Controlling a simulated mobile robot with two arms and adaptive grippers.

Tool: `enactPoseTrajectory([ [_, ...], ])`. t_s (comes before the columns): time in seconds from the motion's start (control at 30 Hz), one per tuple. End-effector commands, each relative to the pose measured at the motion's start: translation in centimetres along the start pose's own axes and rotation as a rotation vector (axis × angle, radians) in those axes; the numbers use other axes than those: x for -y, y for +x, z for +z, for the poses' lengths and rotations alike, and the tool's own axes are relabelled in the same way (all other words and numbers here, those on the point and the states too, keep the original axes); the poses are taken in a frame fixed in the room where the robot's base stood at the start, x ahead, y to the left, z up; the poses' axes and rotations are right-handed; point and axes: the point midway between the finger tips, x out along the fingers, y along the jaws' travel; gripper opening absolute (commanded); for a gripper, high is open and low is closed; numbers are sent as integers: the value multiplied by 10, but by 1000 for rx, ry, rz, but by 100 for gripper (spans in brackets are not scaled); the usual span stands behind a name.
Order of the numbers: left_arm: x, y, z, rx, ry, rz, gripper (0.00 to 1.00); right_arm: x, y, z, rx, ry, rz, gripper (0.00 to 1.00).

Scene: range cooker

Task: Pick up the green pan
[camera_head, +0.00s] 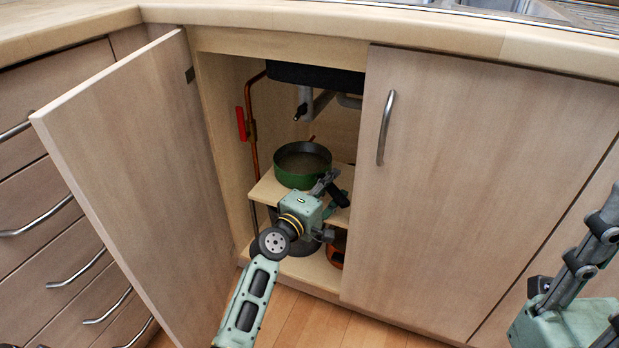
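The green pan (296,178) stands upright on the middle shelf inside the open cabinet, with a dark inside. My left gripper (335,212) reaches into the cabinet, just in front of and below the pan's right side. Its fingers look spread, one up beside the pan and one lower, with nothing seen between them. Whether the upper finger touches the pan I cannot tell. No pan handle can be clearly made out. My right gripper (568,275) is at the lower right edge, in front of the cabinets, partly cut off, with fingers apart and empty.
The shelf (268,191) is shallow. The left door (140,170) stands open; the right door (470,180) is closed beside my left gripper. Sink pipes (305,105) hang above the pan. A copper pipe (252,145) runs at left. An orange pot (336,255) sits below.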

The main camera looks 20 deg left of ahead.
Motion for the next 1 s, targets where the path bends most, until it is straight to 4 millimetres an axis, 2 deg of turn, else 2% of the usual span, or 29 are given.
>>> enactPoseTrajectory([
  [0.23,0,1,0,0,0,-1,34,0,1,0,-1,0,0,28],
  [0.63,0,1,0,0,0,-1,0,0,0,0,0,0,0,28],
  [1.0,0,1,0,-1,2,-1,0,0,0,0,0,0,0,28],
])
